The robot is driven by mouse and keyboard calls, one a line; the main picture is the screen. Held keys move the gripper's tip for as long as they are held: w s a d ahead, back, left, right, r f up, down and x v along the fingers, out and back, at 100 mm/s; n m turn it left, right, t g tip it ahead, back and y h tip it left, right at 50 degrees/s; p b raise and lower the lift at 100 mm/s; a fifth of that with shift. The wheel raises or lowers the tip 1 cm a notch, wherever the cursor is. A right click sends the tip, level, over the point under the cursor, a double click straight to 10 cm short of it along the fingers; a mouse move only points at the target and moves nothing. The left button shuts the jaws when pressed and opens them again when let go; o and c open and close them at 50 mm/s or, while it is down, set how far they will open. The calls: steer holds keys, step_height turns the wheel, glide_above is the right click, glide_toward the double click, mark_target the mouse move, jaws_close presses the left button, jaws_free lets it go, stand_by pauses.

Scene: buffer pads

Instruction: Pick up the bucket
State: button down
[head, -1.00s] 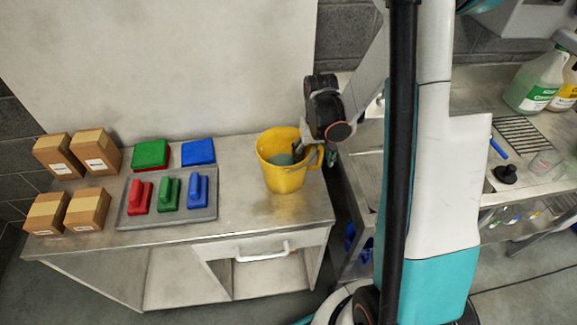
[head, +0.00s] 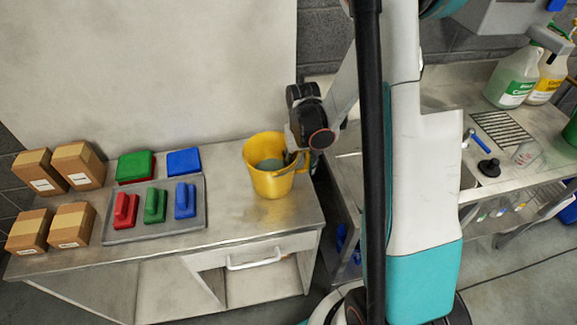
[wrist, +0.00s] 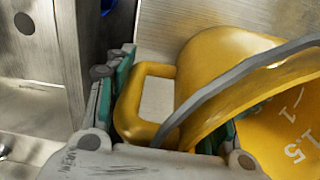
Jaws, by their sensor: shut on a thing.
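The yellow bucket (head: 268,181) is at the right end of the metal table in the head view, upright, with something grey-green inside. My gripper (head: 297,160) is at its right side, by the handle. In the wrist view the bucket (wrist: 215,55) fills the right side, with its yellow side handle (wrist: 133,118), a grey wire bail and white marks on its inner wall. My gripper (wrist: 165,130) is shut on the bucket, with one finger outside the handle and the other inside the bucket's rim. I cannot tell whether the bucket's base touches the table.
A grey tray (head: 110,237) with red, green and blue handled blocks lies left of the bucket. Green (head: 135,165) and blue (head: 184,161) pads lie behind it. Several cardboard boxes (head: 78,165) stand at far left. A sink counter (head: 545,140) with bottles (head: 512,80) is at right.

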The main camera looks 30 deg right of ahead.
steer(key=shift+d+r, duration=0.1)
step_height(320, 180, up, 20)
steer(key=p, duration=0.4)
steer(key=shift+f+p, duration=0.2)
steer(key=shift+p, duration=0.2)
stand_by(0.7)
stand_by(0.4)
steer(key=c, duration=1.4)
jaws_free()
steer(key=shift+c, duration=0.2)
jaws_close()
